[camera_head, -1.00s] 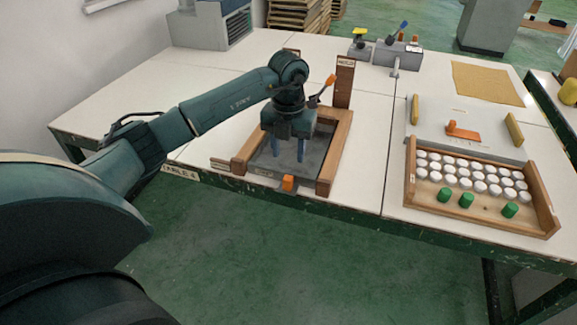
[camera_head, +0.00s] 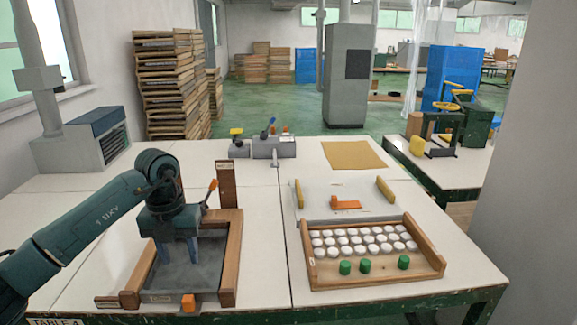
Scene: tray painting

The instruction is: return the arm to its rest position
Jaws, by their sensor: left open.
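My left arm reaches in from the left in the head view. Its gripper (camera_head: 180,252) points down over a wooden-framed fixture with a dark grey bed (camera_head: 205,275). The two blue-grey fingers are apart, with nothing seen between them. Whether the fingertips touch the bed I cannot tell. My right gripper is not in view.
An orange-handled clamp (camera_head: 211,190) and an upright wooden post (camera_head: 226,184) stand behind the gripper. To the right, a wooden tray (camera_head: 375,275) holds several white pieces and three green ones. An orange-handled plate (camera_head: 345,203) lies behind it. Table (camera_head: 262,215) between is clear.

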